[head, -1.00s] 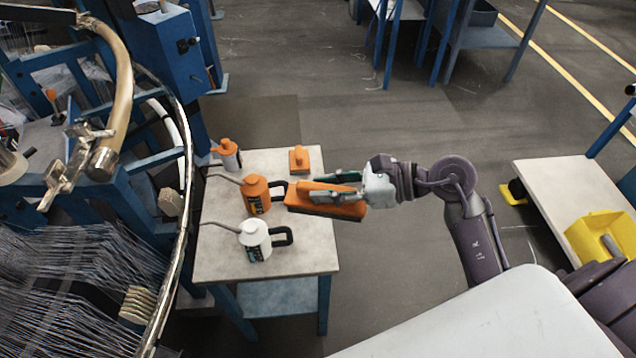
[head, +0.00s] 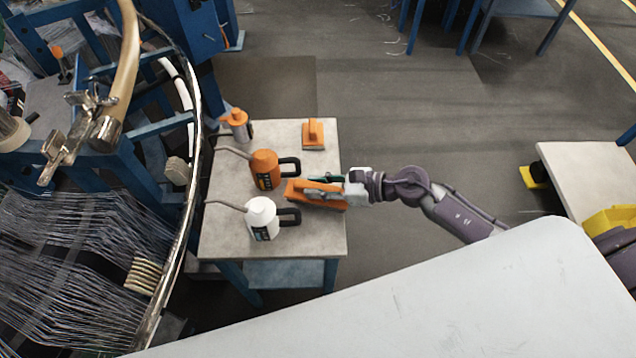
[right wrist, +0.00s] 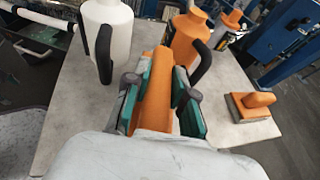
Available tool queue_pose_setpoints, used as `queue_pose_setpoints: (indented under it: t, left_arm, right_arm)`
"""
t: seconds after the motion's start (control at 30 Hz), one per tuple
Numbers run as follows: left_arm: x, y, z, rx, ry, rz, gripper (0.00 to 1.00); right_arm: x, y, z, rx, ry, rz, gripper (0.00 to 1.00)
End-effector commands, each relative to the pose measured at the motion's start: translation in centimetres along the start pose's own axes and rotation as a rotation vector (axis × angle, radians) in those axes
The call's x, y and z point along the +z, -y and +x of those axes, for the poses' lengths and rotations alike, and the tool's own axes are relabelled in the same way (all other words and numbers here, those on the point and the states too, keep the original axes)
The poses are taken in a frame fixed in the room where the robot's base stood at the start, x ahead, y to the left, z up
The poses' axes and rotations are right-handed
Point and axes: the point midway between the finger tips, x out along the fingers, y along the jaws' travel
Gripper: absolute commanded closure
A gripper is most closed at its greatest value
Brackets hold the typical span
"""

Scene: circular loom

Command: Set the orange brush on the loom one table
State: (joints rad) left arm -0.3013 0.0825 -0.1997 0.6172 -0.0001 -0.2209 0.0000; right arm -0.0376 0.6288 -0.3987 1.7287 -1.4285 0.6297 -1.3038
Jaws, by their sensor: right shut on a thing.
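My right gripper (head: 325,185) is shut on the handle of an orange brush (head: 297,192). The brush is at the right part of the small loom table (head: 222,242), right of the oil cans; I cannot tell whether its base touches the top. In the right wrist view the brush handle (right wrist: 156,90) stands between the green finger pads (right wrist: 160,105). A second orange brush (head: 313,135) rests at the table's far right corner and shows in the right wrist view (right wrist: 252,107). My left gripper is not in view.
An orange can (head: 264,170), a white can (head: 262,218) and a smaller orange-topped bottle (head: 238,125) stand on the table. The loom (head: 190,110) curves close along its left side. Another table (head: 580,180) with a yellow bin (head: 612,220) is at right.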

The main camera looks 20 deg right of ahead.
Motion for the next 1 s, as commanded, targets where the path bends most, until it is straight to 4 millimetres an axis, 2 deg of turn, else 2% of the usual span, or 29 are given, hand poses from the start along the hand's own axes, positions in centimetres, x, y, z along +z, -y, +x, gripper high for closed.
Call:
queue_pose_setpoints:
  t: [0.03,0.13,0.57,1.0]
  left_arm:
    - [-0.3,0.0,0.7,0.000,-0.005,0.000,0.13]
    - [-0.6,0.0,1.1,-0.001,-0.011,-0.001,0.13]
    - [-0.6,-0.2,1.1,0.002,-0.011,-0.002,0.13]
    - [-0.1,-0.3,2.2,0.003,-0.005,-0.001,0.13]
  right_arm:
    - [-0.7,0.0,0.3,0.000,0.001,0.001,1.00]
    - [-1.2,0.0,0.5,0.000,0.002,0.001,1.00]
    - [-1.2,0.0,0.5,0.000,0.002,0.000,1.00]
    - [-2.2,0.0,0.9,0.000,0.002,-0.001,1.00]
